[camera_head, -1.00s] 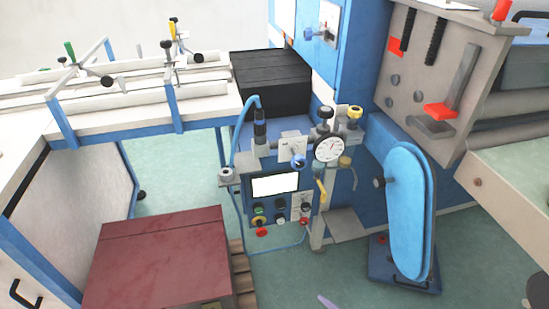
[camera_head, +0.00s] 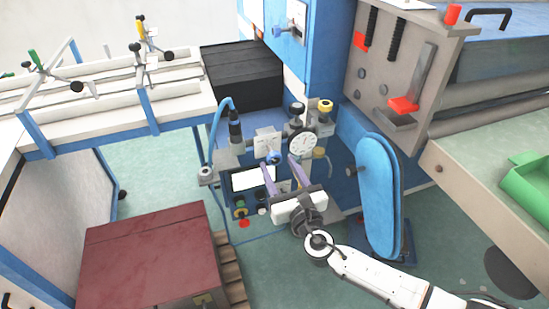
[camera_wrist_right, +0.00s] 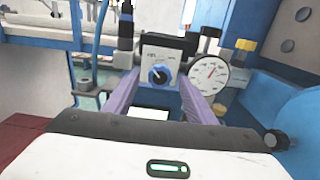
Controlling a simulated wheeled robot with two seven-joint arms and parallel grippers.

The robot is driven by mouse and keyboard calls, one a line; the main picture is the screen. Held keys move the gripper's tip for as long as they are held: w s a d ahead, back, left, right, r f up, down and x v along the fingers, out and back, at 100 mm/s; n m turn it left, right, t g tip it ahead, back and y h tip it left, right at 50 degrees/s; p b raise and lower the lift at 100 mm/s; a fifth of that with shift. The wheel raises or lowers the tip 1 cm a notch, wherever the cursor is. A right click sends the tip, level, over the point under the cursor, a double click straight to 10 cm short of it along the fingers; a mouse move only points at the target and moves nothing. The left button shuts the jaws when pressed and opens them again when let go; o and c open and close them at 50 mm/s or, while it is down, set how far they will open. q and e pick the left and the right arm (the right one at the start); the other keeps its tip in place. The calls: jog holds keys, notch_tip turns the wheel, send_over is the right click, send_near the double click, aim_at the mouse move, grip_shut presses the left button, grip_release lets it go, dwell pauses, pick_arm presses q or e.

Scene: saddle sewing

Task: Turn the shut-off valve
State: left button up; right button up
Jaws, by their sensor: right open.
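My right gripper (camera_head: 281,165) is open in front of the control station, its two purple fingers pointing at the station. The right wrist view shows the fingers (camera_wrist_right: 158,85) spread with nothing between their tips. A light plate with a blue rotary knob (camera_wrist_right: 158,75) appears between them, farther off; in the head view the knob (camera_head: 273,157) is by the left fingertip. The round gauge (camera_head: 303,143) is right of the fingers. A yellow-topped knob (camera_head: 325,105) and a tan knob (camera_head: 319,153) are beside it. I cannot tell which part is the shut-off valve. The yellow lever is hidden.
A white screen (camera_head: 250,179) and buttons lie below the knob, partly covered by my gripper. A blue padded arm (camera_head: 378,195) stands close on the right. A dark red box (camera_head: 150,258) is at lower left, and a green bin (camera_head: 530,185) at far right.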

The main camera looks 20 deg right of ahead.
aim_at(276, 161)
jog(key=shift+w+a, duration=0.1)
jog(key=shift+w, duration=2)
jog(key=c, duration=1)
jog(key=shift+c, duration=0.2)
